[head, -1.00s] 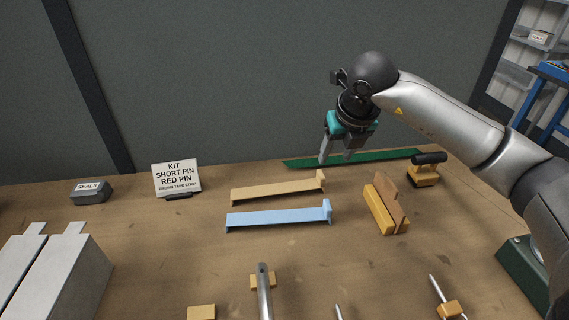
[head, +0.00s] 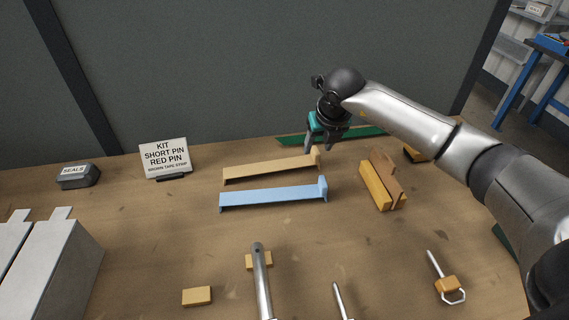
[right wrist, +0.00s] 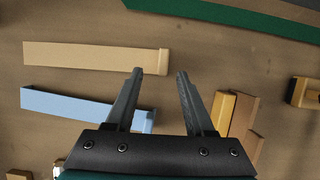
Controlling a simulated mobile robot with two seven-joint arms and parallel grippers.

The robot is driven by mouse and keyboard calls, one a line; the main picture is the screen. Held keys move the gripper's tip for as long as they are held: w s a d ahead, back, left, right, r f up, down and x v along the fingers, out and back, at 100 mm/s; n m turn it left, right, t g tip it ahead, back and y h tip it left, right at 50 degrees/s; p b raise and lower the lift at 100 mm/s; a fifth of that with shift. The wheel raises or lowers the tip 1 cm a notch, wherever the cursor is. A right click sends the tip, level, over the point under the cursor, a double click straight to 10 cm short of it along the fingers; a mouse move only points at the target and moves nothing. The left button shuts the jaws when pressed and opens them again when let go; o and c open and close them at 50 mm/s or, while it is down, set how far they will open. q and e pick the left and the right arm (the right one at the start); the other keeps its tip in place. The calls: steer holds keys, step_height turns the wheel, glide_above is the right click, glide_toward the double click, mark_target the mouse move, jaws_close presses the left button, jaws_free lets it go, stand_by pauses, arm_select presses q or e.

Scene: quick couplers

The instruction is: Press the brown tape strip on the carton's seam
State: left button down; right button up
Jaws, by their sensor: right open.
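The tan-brown tape strip (head: 268,167) lies on the bench in the head view, with a raised tab at its right end. It also shows in the right wrist view (right wrist: 90,57), its tab end just left of and beyond my fingertips. A light blue strip (head: 270,196) of like shape lies in front of it. My right gripper (head: 320,148) is open and empty, above the tan strip's tab end and apart from it as far as I can tell. A sign (head: 165,158) reads kit, short pin, red pin, brown tape strip. I cannot identify the carton's seam for certain; my left gripper is out of view.
A green strip (head: 360,136) lies at the back. A wood-and-yellow block holder (head: 375,185) stands at right. Grey-white boxes (head: 60,265) stand at front left, near a seals box (head: 78,175). Pins and a small yellow block (head: 197,296) lie in front.

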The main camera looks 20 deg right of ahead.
mark_target(317, 151)
steer(key=shift+d+b+x, duration=0.1)
steer(key=shift+b+x, duration=0.1)
steer(key=shift+x, duration=0.95)
steer(key=shift+d+b+x, duration=0.15)
steer(key=shift+x, duration=0.95)
steer(key=shift+w, duration=0.1)
jaws_close()
